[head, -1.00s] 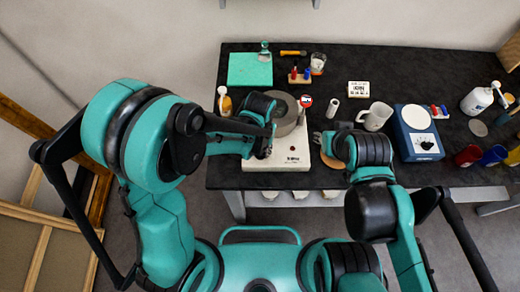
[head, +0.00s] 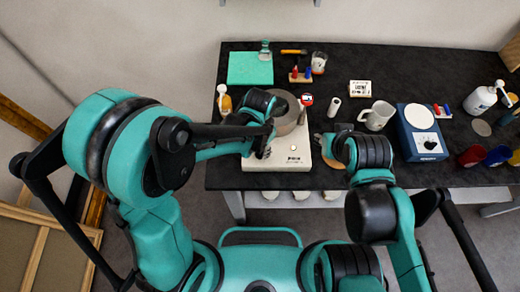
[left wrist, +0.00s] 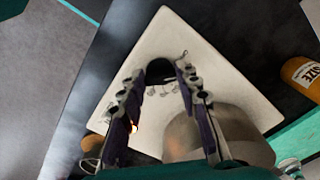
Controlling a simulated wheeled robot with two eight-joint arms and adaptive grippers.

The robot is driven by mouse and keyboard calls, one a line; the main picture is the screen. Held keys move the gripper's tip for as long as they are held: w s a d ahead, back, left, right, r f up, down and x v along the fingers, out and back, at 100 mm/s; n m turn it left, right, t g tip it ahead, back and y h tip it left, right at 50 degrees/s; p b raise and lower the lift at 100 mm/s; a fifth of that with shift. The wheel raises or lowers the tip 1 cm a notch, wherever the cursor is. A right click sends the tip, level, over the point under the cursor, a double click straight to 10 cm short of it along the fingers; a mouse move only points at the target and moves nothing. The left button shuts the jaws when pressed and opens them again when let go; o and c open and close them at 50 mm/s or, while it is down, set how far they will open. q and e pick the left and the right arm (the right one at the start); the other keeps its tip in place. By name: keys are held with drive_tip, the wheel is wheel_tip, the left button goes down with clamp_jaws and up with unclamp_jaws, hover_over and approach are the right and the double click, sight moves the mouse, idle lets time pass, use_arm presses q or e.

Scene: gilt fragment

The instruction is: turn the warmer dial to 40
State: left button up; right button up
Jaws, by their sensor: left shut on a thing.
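The white warmer (head: 290,162) stands at the front edge of the black table, with a grey metal pot (head: 293,118) on top. The warmer's black dial (left wrist: 163,72) shows in the left wrist view between the fingers of my left gripper (left wrist: 163,82), which is shut on it. Pale marks lie around the dial, too small to read. In the head view my left gripper (head: 264,148) hides the dial. My right gripper (head: 322,142) hangs right of the warmer, apart from it; its fingers are too small to judge.
A blue scale (head: 408,145), a white mug (head: 377,116) and a small white cylinder (head: 333,106) stand to the right. A small red-and-white round piece (head: 307,99) is beside the pot. A brown bottle (left wrist: 304,75) is close to the warmer.

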sight(260, 152)
use_arm(q)
drive_tip(key=shift+m, duration=0.4)
drive_tip(key=o, duration=1.1)
wheel_tip(260, 152, up, 12)
drive_tip(key=shift+f, duration=0.1)
